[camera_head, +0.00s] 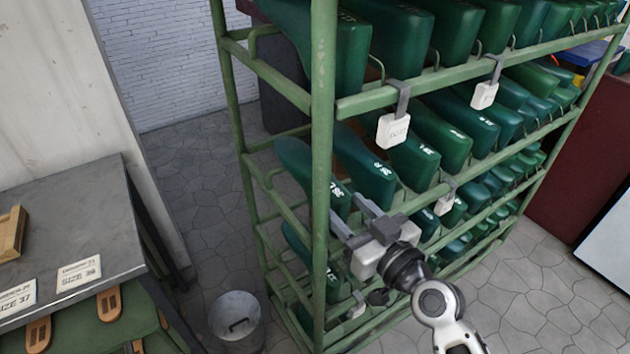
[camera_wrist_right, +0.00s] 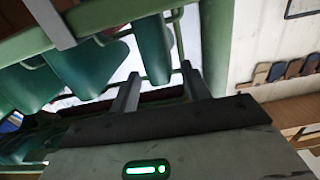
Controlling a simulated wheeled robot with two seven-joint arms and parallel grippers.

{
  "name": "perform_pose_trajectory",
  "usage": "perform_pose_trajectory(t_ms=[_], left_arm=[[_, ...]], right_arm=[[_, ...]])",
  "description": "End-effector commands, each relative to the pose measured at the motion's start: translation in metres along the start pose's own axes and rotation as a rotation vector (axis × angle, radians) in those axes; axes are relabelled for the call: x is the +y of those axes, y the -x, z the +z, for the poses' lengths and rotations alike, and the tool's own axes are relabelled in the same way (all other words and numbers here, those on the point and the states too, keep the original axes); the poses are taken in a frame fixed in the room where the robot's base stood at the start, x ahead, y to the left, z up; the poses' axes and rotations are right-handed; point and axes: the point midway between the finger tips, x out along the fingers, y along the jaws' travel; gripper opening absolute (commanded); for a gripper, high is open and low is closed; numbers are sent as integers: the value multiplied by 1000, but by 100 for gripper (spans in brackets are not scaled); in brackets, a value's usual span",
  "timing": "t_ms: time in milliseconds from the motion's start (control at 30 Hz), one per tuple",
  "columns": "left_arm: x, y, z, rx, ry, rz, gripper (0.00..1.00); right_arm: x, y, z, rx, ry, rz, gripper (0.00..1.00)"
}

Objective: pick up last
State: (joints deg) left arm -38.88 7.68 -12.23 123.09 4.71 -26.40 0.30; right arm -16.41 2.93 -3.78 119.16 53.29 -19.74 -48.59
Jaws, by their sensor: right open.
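Green shoe lasts with white markings stand in rows on a green metal rack (camera_head: 323,120). On the middle shelf, the leftmost last (camera_head: 305,170) is nearest my right gripper (camera_head: 352,214); another last (camera_head: 365,165) stands to its right. My right gripper is open at the rack's front, its fingers pointing toward the shelf near the leftmost last's marked end. In the right wrist view, one last (camera_wrist_right: 153,50) shows beyond and between the open fingers (camera_wrist_right: 160,76), with nothing visibly gripped. Whether the fingers touch it, I cannot tell. My left gripper is not in view.
White tags (camera_head: 393,130) hang from the shelf rails. The rack's front post stands just left of my right gripper. A metal bucket (camera_head: 236,318) is on the floor. A grey-topped workbench (camera_head: 75,215) with cards and sandal soles is at left. Floor is clear at right.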

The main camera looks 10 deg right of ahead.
Motion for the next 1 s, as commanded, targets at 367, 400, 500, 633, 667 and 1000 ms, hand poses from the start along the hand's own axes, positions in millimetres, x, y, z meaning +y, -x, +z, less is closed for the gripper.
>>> perform_pose_trajectory(t_ms=[367, 400, 500, 633, 667, 1000], left_arm=[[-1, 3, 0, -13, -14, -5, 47], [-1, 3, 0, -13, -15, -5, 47], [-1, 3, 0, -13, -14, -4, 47], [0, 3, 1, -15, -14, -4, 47], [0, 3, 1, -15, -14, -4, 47], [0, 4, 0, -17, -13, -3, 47]], right_arm=[[2, -41, 1, 0, 0, 0, 47], [2, -41, 1, 0, 0, 0, 47], [2, -41, 1, -1, 0, 0, 47], [2, -41, 1, -1, 0, 1, 19], [2, -41, 1, -1, 0, 1, 13], [2, -41, -2, 4, 0, 1, 13]])
